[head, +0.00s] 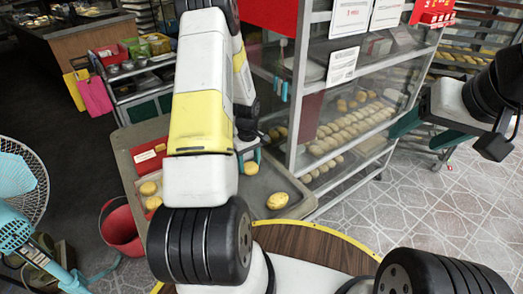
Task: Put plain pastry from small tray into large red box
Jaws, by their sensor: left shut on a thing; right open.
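My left gripper (249,157) is mostly hidden behind my own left arm, low over the grey tabletop tray (272,180). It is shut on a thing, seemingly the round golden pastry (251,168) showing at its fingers. Another golden pastry (277,201) lies to the right on the grey surface. Two more pastries (148,188) lie at its left. A red box (151,155) with a white label stands at the back left, partly hidden by my arm. I cannot tell the small tray's outline. My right gripper (424,133) is open and empty at the right, away from the pastries.
A glass-fronted rack (345,120) with rows of pastries stands close behind on the right. A red round bucket (120,228) is on the floor at the left. A cart (135,75) with goods stands at the back left. Tiled floor at the right is free.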

